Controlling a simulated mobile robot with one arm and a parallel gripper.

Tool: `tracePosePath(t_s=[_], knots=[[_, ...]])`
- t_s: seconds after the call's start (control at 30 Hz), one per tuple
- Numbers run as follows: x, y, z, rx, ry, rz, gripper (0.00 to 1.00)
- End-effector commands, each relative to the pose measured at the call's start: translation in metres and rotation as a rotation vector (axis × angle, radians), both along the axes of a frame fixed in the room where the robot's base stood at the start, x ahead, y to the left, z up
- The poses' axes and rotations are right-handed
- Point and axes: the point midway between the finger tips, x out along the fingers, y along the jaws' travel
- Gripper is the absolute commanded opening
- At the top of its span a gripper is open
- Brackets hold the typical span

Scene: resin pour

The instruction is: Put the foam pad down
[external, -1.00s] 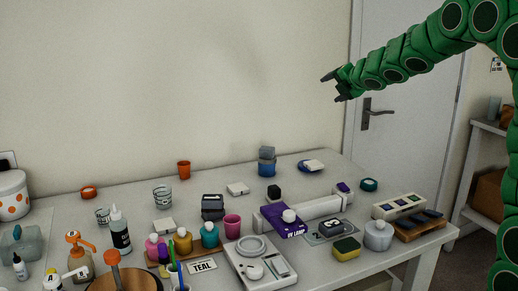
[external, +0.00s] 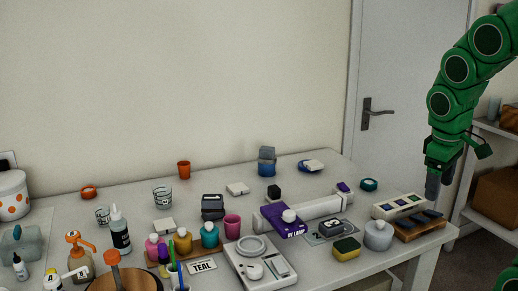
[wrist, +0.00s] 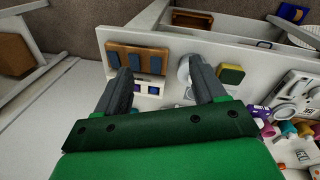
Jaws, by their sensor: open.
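A wooden tray (external: 420,234) with several dark, flat pads (external: 428,214) lies at the table's right end; the pads (wrist: 153,65) also show in the wrist view, beyond the fingers. I cannot tell which of these is the foam pad.
A white tray with dark squares (external: 384,213) sits behind the wooden tray. A purple UV lamp box (external: 284,221), a scale (external: 262,274) and coloured bottles crowd the table (external: 335,170). A shelf (external: 490,131) stands at the right. The air above the table is clear.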

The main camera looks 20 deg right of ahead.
Motion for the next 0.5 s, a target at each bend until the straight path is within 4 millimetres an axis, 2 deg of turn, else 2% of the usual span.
tracePosePath(t_s=[0.03, 0.1, 0.2, 0.33, 0.5], knots=[[-0.024, 0.005, 0.003, 0.014, 0.021, -0.065, 0.70], [-0.054, 0.017, -0.001, 0.052, 0.075, -0.142, 0.70], [-0.085, 0.031, -0.005, 0.090, 0.139, -0.221, 0.70], [-0.105, 0.041, -0.006, 0.114, 0.182, -0.273, 0.70], [-0.110, 0.043, -0.007, 0.120, 0.192, -0.285, 0.70]])
